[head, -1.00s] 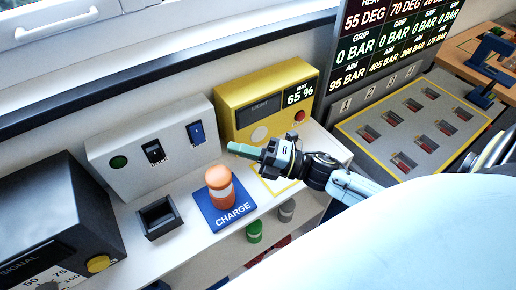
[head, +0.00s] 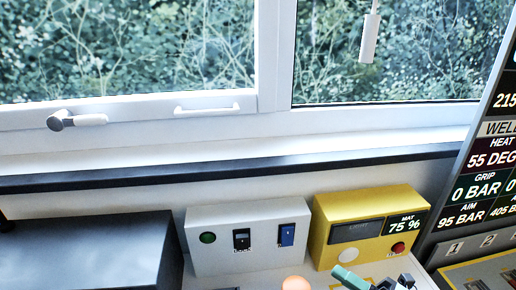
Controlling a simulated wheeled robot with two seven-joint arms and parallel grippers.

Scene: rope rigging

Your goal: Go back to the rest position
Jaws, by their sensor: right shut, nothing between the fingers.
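My right gripper (head: 352,280) shows at the bottom edge of the head view, in front of the yellow box. The rest of the right arm is cut off by the frame. My left gripper is not in view. The top of an orange cylinder (head: 296,283) shows just left of the right gripper, apart from it in the picture.
A yellow box (head: 322,228) reads MAT 75 %. A grey switch box (head: 215,261) stands left of it, and a dark box (head: 90,255) further left. A display board (head: 484,190) rises at right. A window (head: 150,118) and dark ledge (head: 240,167) lie behind.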

